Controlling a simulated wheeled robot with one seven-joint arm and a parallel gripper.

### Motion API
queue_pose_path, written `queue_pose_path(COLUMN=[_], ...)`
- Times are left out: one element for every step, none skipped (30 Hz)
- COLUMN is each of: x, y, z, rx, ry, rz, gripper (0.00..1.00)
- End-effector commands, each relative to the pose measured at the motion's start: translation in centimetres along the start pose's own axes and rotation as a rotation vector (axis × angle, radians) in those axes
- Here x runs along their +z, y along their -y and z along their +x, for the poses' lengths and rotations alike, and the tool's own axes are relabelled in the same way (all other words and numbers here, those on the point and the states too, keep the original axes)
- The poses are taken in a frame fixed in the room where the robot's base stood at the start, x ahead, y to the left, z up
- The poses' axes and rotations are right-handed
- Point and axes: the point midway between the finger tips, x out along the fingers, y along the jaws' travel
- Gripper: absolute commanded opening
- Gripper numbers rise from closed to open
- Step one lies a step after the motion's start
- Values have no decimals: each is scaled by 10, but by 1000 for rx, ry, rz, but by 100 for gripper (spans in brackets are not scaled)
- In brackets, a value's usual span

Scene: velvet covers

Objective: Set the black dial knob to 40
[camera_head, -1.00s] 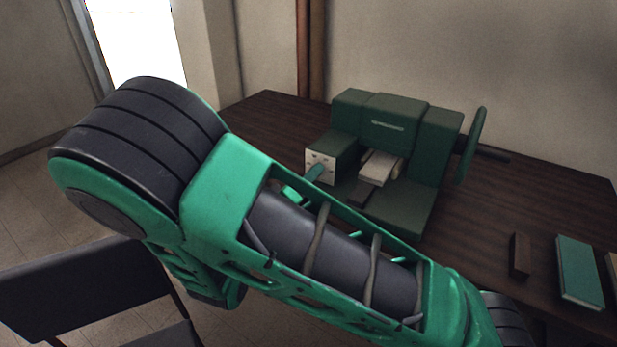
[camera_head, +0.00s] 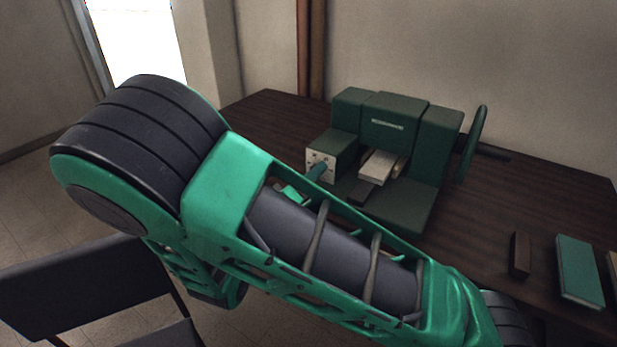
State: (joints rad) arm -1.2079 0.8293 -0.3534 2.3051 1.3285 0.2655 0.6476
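The dark green machine (camera_head: 402,128) stands on the table, with a pale square dial plate (camera_head: 312,160) with dark marks on its left block. I cannot make out the black dial knob or any setting on this plate. My green and black arm crosses in front and hides the rest of the gripper.
The dark wooden table (camera_head: 480,223) carries a small brown block (camera_head: 520,255) and a teal book (camera_head: 579,270) at the right. A green handwheel (camera_head: 471,145) sticks out at the machine's right. A dark chair (camera_head: 75,290) stands at lower left.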

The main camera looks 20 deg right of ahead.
Motion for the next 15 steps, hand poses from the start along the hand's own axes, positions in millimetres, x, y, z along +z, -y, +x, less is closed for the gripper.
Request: queue_pose_path(x=[0, 0, -1, -1, -1, -1, -1, -1, -1, -1, -1, -1, -1, 0, -1], y=[0, 0, 0, 0, 0, 0, 0, 0, 1, 1, 1, 1, 1, 1, 2], z=[0, -1, -3, -5, -7, -12, -16, -21, -28, -34, -40, -48, -53, -59, -66], rx=[0, 0, 0, 0, 0, 0, -1, -2, -2, -3, -3, -2, -3, -3, -4], ry=[0, -1, -1, -2, -2, -2, -2, -3, -3, -3, -4, -3, -3, -2, -3], rz=[0, 1, 1, 1, 1, 1, 1, 1, 1, 1, 1, 1, 1, 1, 0], gripper=[43, 43, 43, 43, 43, 43, 43, 43, 43, 43, 43, 43, 43, 43, 43])
